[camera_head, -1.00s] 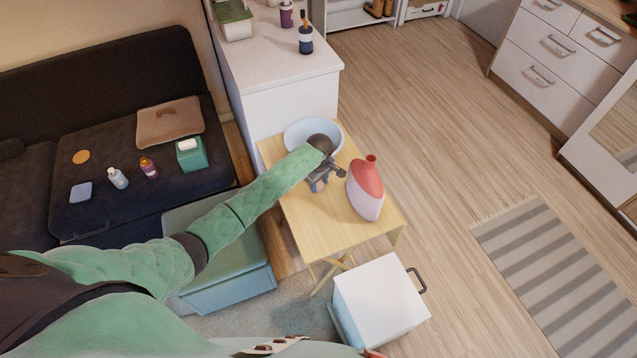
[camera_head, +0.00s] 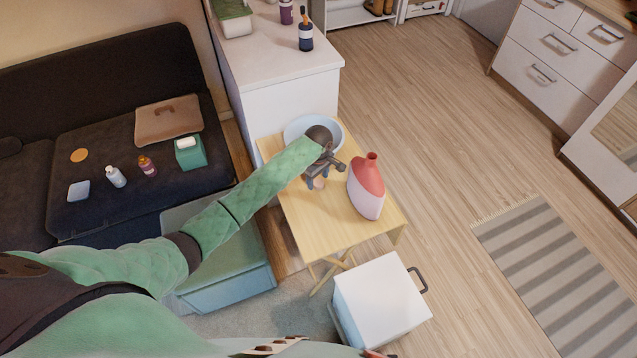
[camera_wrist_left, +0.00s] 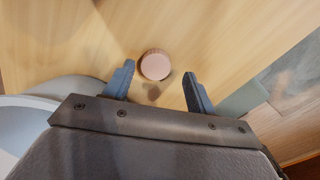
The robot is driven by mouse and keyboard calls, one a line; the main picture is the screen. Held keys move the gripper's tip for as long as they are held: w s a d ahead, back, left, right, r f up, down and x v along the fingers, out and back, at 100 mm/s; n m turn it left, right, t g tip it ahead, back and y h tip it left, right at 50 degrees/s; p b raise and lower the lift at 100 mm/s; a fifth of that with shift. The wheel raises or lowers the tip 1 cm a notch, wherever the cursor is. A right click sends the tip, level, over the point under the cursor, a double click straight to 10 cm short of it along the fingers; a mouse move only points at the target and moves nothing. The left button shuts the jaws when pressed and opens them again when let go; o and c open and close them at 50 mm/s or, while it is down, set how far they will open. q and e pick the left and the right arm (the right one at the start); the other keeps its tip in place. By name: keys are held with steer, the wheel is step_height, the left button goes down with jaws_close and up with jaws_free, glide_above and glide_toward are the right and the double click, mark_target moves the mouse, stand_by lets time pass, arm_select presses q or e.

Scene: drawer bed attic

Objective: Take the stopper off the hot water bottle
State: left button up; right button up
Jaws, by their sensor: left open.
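The hot water bottle (camera_head: 367,188), red above and pale pink below, stands upright on the small wooden table (camera_head: 325,232). Its narrow red neck points up and no stopper shows in it. A round pinkish cap, the stopper (camera_wrist_left: 154,66), shows between the fingertips of my left gripper (camera_wrist_left: 158,72), over the table top. It also shows under the hand in the head view (camera_head: 319,183). My left gripper (camera_head: 318,181) is open, left of the bottle and apart from it. I cannot tell whether the stopper rests on the table. My right gripper is not in view.
A pale blue basin (camera_head: 333,128) is at the table's back edge, right behind the left hand. A white cabinet (camera_head: 285,65) stands behind. A white box with a dark handle (camera_head: 378,300) is in front. The table's front part is clear.

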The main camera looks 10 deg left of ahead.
mark_target(318, 184)
arm_select(q)
step_height(318, 184, up, 10)
steer(key=b, duration=0.1)
steer(key=shift+w+f+b, duration=0.2)
steer(key=shift+b, duration=0.1)
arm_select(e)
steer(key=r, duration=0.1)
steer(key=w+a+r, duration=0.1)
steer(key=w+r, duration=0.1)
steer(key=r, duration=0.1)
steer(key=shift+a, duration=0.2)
arm_select(q)
steer(key=shift+s+f, duration=0.1)
